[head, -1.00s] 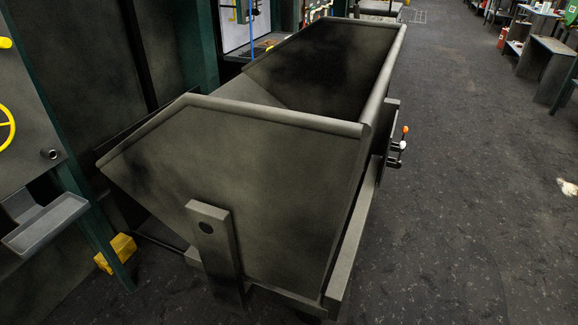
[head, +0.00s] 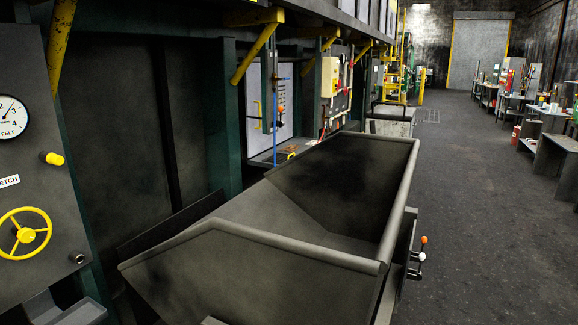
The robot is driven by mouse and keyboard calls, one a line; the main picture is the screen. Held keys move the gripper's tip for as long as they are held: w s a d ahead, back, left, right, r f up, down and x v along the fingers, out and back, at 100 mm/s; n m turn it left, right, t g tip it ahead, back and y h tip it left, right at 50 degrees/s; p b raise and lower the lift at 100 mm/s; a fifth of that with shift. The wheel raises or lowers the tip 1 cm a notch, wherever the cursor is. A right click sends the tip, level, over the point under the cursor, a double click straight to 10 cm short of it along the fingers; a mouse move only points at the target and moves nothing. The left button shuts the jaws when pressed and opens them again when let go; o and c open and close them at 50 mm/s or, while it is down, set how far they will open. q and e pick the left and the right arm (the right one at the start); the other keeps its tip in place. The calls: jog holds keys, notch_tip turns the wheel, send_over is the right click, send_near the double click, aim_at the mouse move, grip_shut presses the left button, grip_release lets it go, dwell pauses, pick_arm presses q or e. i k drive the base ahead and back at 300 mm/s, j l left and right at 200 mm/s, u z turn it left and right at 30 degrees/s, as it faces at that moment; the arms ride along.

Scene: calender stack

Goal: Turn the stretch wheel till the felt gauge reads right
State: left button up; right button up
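The stretch wheel (head: 24,233) is a yellow handwheel with spokes, on a grey panel at the left edge of the head view. A partly cut-off label (head: 9,181) reading "ETCH" sits above it. The felt gauge (head: 12,117) is a round white dial marked "FELT" at the upper left, cut by the picture edge. Neither of my grippers is in view.
A yellow knob (head: 53,158) and a dark round stub (head: 77,257) stick out of the panel. A large grey metal hopper (head: 290,248) with orange and white-tipped levers (head: 421,248) fills the middle. Open floor (head: 480,220) lies to the right, with workbenches (head: 553,150) beyond.

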aim_at(26, 235)
jog(key=u, duration=1.05)
